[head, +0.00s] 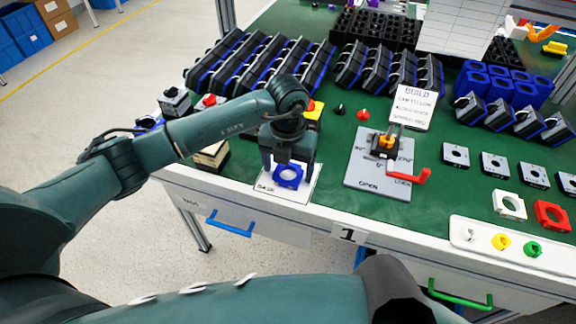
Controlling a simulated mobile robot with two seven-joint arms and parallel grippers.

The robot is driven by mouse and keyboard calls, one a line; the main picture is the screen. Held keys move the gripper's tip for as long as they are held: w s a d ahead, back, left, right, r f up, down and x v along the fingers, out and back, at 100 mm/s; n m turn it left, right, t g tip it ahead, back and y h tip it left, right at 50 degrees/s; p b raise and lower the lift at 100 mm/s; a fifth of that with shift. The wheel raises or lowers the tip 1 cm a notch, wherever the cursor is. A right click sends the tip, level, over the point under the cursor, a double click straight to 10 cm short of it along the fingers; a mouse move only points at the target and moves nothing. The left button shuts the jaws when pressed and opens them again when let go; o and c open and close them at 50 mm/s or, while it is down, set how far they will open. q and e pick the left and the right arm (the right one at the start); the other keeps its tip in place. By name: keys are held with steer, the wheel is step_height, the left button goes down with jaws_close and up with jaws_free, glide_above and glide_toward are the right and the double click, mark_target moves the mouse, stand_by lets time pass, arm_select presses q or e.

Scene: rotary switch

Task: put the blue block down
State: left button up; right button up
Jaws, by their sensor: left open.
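The blue block (288,174), square with a round hole, sits on the white mat (272,189) with lettering at its front left, near the table's front edge. It looks flat on the mat. My left gripper (288,166) points down right over the block, its jaws open with one finger to either side. Whether the fingers still touch the block I cannot tell. The gripper hides the back of the block and part of the mat. My right gripper is not in view.
Right of the mat, a grey fixture plate (375,182) carries a clamp with a red handle (409,177). A sign (411,104) stands behind it. Rows of black and blue parts (262,64) fill the back. A white tray (515,243) with coloured knobs lies at front right.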

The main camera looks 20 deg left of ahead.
arm_select(q)
step_height(320, 180, up, 12)
steer(key=s+d+f+m+g+h, duration=0.35)
steer(key=s+d+h, duration=0.65)
steer(key=d, duration=0.5)
steer(key=s+d+r+n+t+h, duration=0.35)
steer(key=r+n+h, duration=0.5)
steer(key=h, duration=0.35)
steer(key=w+a+f+n+t+y, duration=0.3)
steer(key=a+n+t+y, duration=0.2)
steer(key=n+t, duration=0.45)
steer(key=w+a+f+n+t+y, duration=0.25)
steer(key=a+n+t+y, duration=0.25)
steer(key=n+t, duration=0.45)
steer(key=s+a+f+n+g+y, duration=0.3)
steer(key=s+f+n, duration=0.2)
steer(key=f, duration=0.3)
steer(key=s+a+f+n+g+y, duration=0.3)
steer(key=s+f+n+g+y, duration=0.1)
steer(key=f, duration=0.5)
steer(key=shift+s+a+f+n+y+b, duration=0.15)
steer(key=shift+s+a+n+y+b, duration=0.15)
steer(key=shift+s+a+n, duration=0.15)
